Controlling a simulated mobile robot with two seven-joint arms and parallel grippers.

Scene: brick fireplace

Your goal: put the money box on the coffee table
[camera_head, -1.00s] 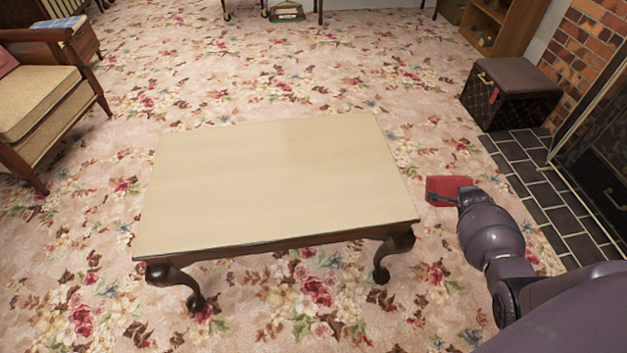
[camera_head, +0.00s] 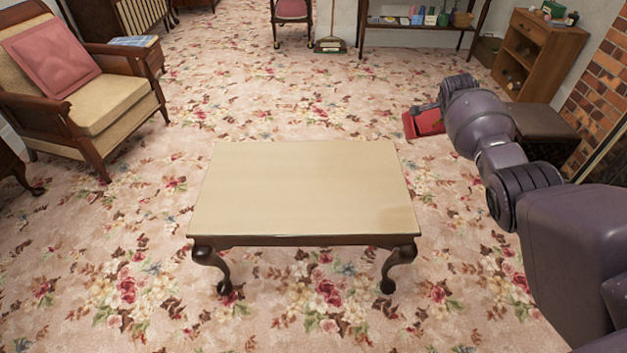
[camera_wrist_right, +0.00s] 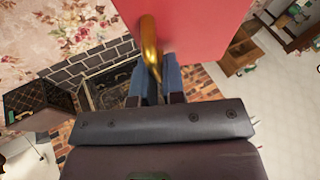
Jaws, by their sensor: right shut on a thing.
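The coffee table (camera_head: 305,190) stands in the middle of the head view, with a bare cream top and dark curved legs. The red money box (camera_head: 428,122) is held up at the end of my right arm, to the right of the table's far edge and apart from it. My right gripper (camera_wrist_right: 158,84) is shut on the brass handle (camera_wrist_right: 150,45) of the money box, whose red face (camera_wrist_right: 200,25) fills the top of the right wrist view. In the head view the gripper's fingers are mostly hidden by the arm. My left gripper is not in view.
A wooden armchair (camera_head: 100,100) with a pink cushion stands at the left. A dark padded box seat (camera_head: 543,122), a wooden cabinet (camera_head: 535,55) and the brick fireplace (camera_head: 600,90) are at the right. Carpet around the table is clear.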

